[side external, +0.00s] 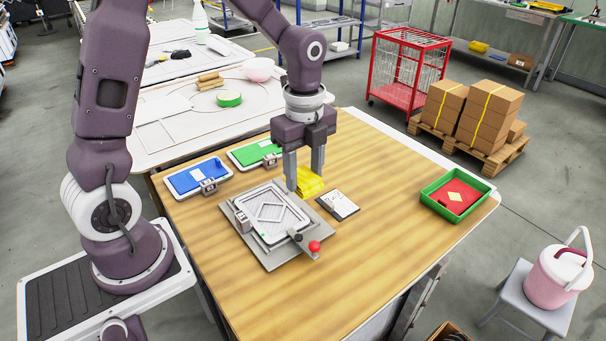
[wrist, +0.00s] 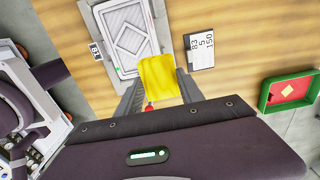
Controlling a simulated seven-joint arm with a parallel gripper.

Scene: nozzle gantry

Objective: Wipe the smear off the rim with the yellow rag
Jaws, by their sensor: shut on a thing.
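The yellow rag (side external: 309,181) is between the fingers of my gripper (side external: 304,188), which is shut on it. It also shows in the wrist view (wrist: 159,80), between my two fingertips (wrist: 158,84). The rag is just behind and right of a grey plate fixture (side external: 268,218) with a raised rectangular rim (side external: 272,209) and a diamond shape inside. The fixture's rim shows in the wrist view (wrist: 121,38) too, partly covered by the rag. I cannot make out a clear smear on the rim. I cannot tell whether the rag touches the table.
A red knob (side external: 314,246) sticks up at the fixture's front right corner. A blue tray (side external: 197,177) and a green tray (side external: 256,152) lie behind it. A label card (side external: 338,205) lies to the right. A green bin (side external: 455,197) stands at the right edge; wood between is clear.

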